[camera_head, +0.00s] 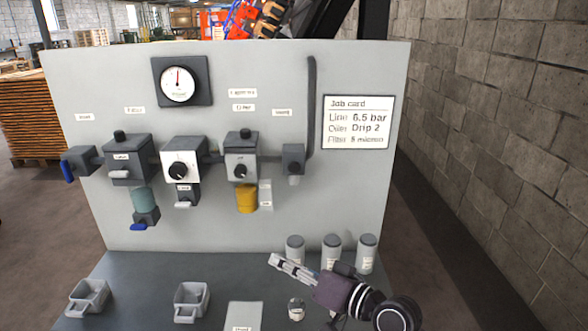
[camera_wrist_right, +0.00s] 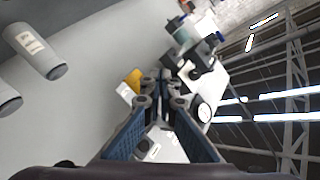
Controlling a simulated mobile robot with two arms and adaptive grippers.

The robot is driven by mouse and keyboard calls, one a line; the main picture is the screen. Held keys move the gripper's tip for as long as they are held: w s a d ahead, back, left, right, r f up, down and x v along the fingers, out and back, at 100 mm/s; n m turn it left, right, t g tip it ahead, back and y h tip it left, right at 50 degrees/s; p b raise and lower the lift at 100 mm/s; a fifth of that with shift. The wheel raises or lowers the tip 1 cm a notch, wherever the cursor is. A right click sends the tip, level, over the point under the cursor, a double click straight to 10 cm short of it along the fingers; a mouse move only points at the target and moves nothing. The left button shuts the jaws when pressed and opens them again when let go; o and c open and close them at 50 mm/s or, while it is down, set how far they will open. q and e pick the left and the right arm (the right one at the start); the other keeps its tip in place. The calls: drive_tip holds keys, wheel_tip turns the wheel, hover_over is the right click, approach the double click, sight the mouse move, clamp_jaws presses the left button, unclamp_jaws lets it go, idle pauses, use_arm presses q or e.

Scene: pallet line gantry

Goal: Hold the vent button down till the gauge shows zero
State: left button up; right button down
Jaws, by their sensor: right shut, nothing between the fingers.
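The round gauge (camera_head: 180,84) sits on a dark square mount high on the grey panel. Its needle points about straight up; the scale is too small to read. In the right wrist view the gauge (camera_wrist_right: 205,112) is seen at an angle. A small dark block (camera_head: 293,157) with a grey nub below it ends the line at the right, under a blurred label. I cannot tell for sure which part is the vent button. My right gripper (camera_head: 274,262) is shut and empty, in front of the panel's lower part, below that block and apart from it. My left gripper is out of view.
Grey cylinders (camera_head: 367,252) stand at the bench's back right. Grey bins (camera_head: 90,296) and a small cup (camera_head: 296,308) are on the bench. A yellow bowl (camera_head: 247,199) and teal bowl (camera_head: 144,200) hang from the line. A job card (camera_head: 358,122) is at right.

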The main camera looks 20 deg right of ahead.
sight(294, 167)
drive_tip(key=w+d+r+m+t, duration=0.2)
drive_tip(key=r, duration=0.4)
drive_tip(key=w+d+r+m+t, duration=0.1)
drive_tip(key=w+d+r+t, duration=0.1)
drive_tip(key=r, duration=0.4)
drive_tip(key=shift+w+d+m, duration=0.4)
drive_tip(key=shift+w+d, duration=0.3)
drive_tip(key=shift+d, duration=0.05)
drive_tip(key=shift+w, duration=0.1)
drive_tip(key=w+d+b, duration=0.2)
drive_tip(key=w+b, duration=0.2)
drive_tip(key=w, duration=0.4)
drive_tip(key=shift+w+d, duration=0.15)
drive_tip(key=shift+w+d+b, duration=0.15)
drive_tip(key=shift+w+b, duration=0.25)
drive_tip(key=shift+b, duration=0.1)
